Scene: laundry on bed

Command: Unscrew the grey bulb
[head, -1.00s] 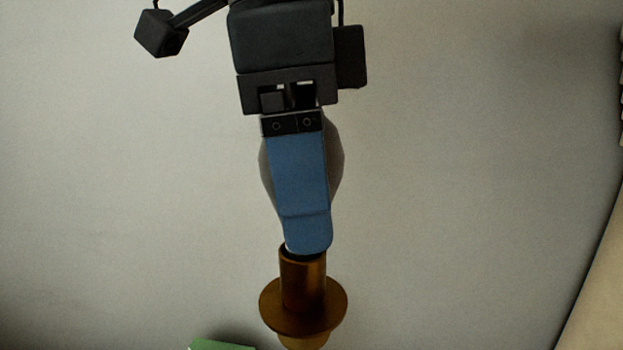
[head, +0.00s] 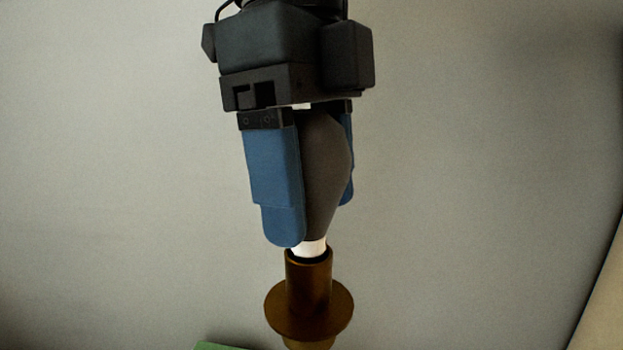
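The grey bulb (head: 326,165) hangs neck-down between the two blue fingers of my gripper (head: 318,215), in the middle of the head view. The near finger covers the bulb's left side. The far finger is mostly hidden behind its right side. The fingers appear to press on the bulb from both sides. The bulb's white neck (head: 309,248) shows just above the brown socket (head: 308,285), in line with it. Whether its lower end is still inside the socket is hidden by the rim.
The socket has a wide round flange (head: 335,315) low in the view. A green object (head: 218,347) shows at the bottom edge, left of the socket. A beige surface (head: 603,290) runs along the lower right edge. The space around the gripper is clear against a plain grey background.

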